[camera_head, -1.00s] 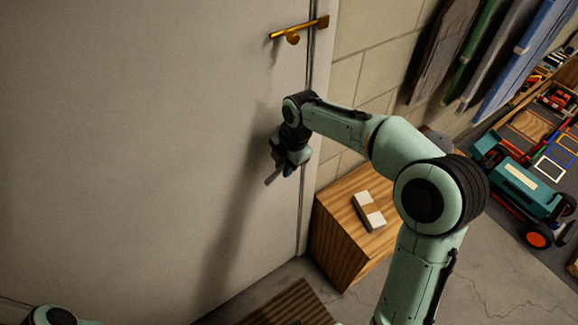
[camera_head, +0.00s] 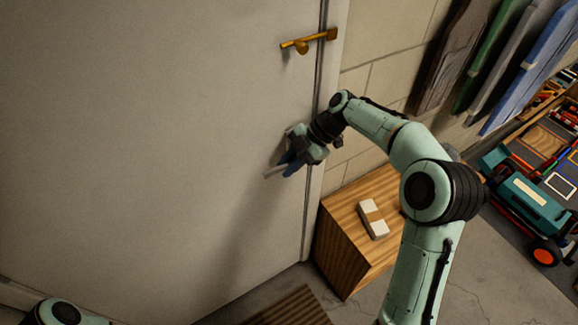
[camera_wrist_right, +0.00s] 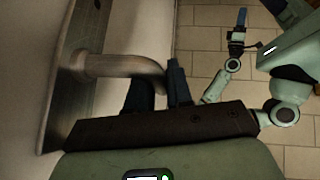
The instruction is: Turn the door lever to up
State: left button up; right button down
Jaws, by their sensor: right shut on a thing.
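The grey metal door lever (camera_head: 274,173) is on the pale door, low near its right edge; in the head view its free end points left and slightly down. My right gripper (camera_head: 288,163) is at the lever with its blue fingers. In the right wrist view the lever (camera_wrist_right: 115,65) comes out from a long plate (camera_wrist_right: 65,75) and bends between the fingers of my right gripper (camera_wrist_right: 160,88), which is shut on it. Its far end is hidden there. My left gripper (camera_wrist_right: 239,30) shows small in the right wrist view; its jaw state is unclear.
A brass latch (camera_head: 308,43) is higher on the door (camera_head: 160,130). A wooden cabinet (camera_head: 340,245) with a white box (camera_head: 373,219) stands right of the door.

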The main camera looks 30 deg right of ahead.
jog(key=shift+r, duration=0.15)
dwell(0.3)
jog(key=c, duration=1.1)
grip_release()
pick_arm(q)
jog(key=shift+w+r+p, duration=0.75)
jog(key=shift+r+p, duration=0.05)
jog(key=shift+r, duration=0.2)
pick_arm(e)
jog(key=v, duration=1.3)
jog(key=shift+d, duration=0.3)
